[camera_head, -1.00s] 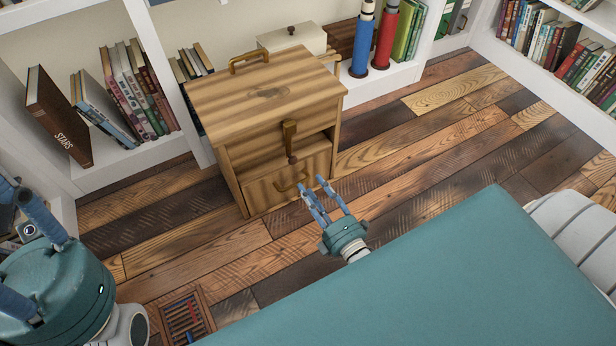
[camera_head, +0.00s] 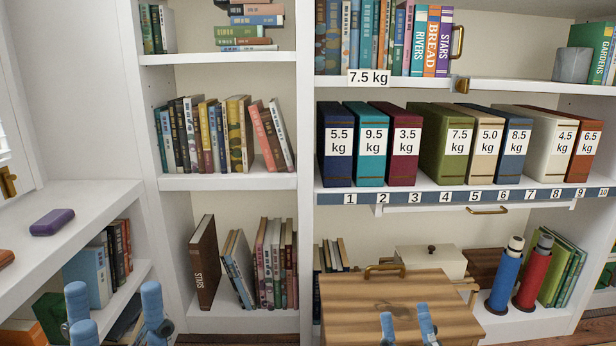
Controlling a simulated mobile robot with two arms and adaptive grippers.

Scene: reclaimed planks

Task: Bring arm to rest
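My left gripper (camera_head: 116,312) shows at the bottom left, with its blue fingers pointing up and spread apart, and nothing between them. My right gripper (camera_head: 407,324) shows at the bottom, right of the middle, in front of the wooden cabinet (camera_head: 350,298). Its two blue fingertips are apart and I see nothing between them. Both arms below the fingers are out of frame.
A white bookcase (camera_head: 305,230) fills the back. Its middle shelf bears several weight-labelled volumes (camera_head: 446,143). A blue cylinder (camera_head: 505,278) and a red cylinder (camera_head: 532,276) stand beside the cabinet. A purple case (camera_head: 52,222) lies on the left shelf.

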